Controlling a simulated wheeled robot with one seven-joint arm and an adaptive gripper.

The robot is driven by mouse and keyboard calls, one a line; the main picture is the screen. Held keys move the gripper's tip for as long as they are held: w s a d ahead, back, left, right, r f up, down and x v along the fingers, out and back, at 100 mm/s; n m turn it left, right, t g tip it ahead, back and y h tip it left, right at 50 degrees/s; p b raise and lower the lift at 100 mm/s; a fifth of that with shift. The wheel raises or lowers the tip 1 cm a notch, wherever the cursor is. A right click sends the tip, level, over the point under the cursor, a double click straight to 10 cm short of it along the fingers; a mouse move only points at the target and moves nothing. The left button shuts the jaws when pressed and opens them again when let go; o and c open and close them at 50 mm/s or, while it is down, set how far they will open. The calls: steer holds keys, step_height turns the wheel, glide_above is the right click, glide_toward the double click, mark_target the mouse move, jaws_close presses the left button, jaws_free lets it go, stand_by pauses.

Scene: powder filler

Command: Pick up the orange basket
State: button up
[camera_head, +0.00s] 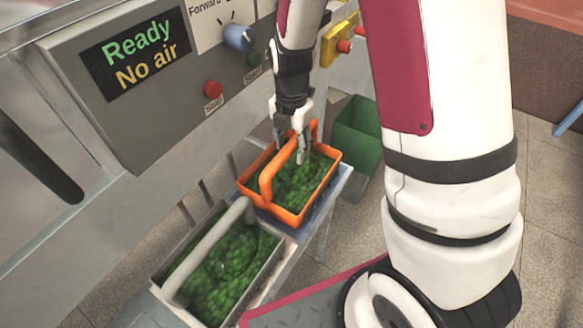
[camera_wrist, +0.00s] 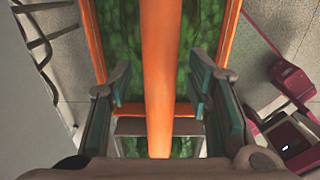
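The orange basket (camera_head: 290,207) stands on a narrow grey-blue shelf, filled with green pieces. Its orange handle (camera_head: 268,182) arches over the basket. My gripper (camera_head: 290,148) is above the basket at the handle, pointing down. In the wrist view the handle (camera_wrist: 160,75) runs between the two fingers of my gripper (camera_wrist: 160,112). The fingers are apart, with a gap on each side of the handle. The basket's rim (camera_wrist: 96,45) shows beyond the left finger.
A grey basket (camera_head: 270,283) with a grey handle and green contents stands in front of the orange one. A green bin (camera_head: 357,128) is behind to the right. A machine panel (camera_head: 135,130) with a "Ready / No air" display, knob and buttons rises at left.

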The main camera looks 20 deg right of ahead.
jaws_close()
steer(key=shift+r, duration=0.1)
